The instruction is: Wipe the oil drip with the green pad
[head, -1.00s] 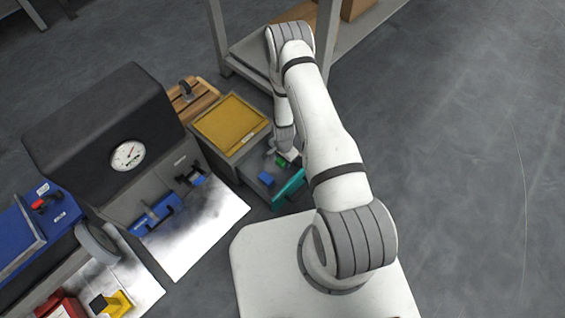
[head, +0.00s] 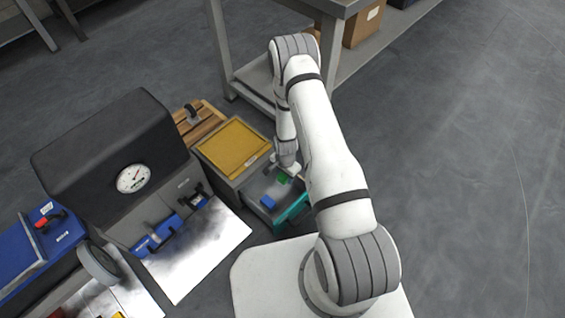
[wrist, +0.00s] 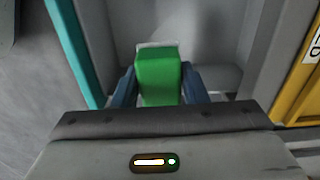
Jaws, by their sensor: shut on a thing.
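The green pad (wrist: 158,75) is an upright green block with a pale far edge, between the two blue fingers of my gripper (wrist: 158,88) in the wrist view. The fingers press on both its sides. In the head view the green pad (head: 282,179) shows small at my wrist, over the open grey drawer with a teal front (head: 292,212). I cannot tell whether the pad touches the drawer floor. I cannot pick out the oil drip for certain; dark smudges mark the white sheet (head: 222,245) in front of the machine.
Drawer walls stand close around my gripper. A yellow tray (head: 232,147) tops the cabinet. A black-hooded machine with a gauge (head: 133,178) stands left. A grey shelf stands behind; the floor at right is clear.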

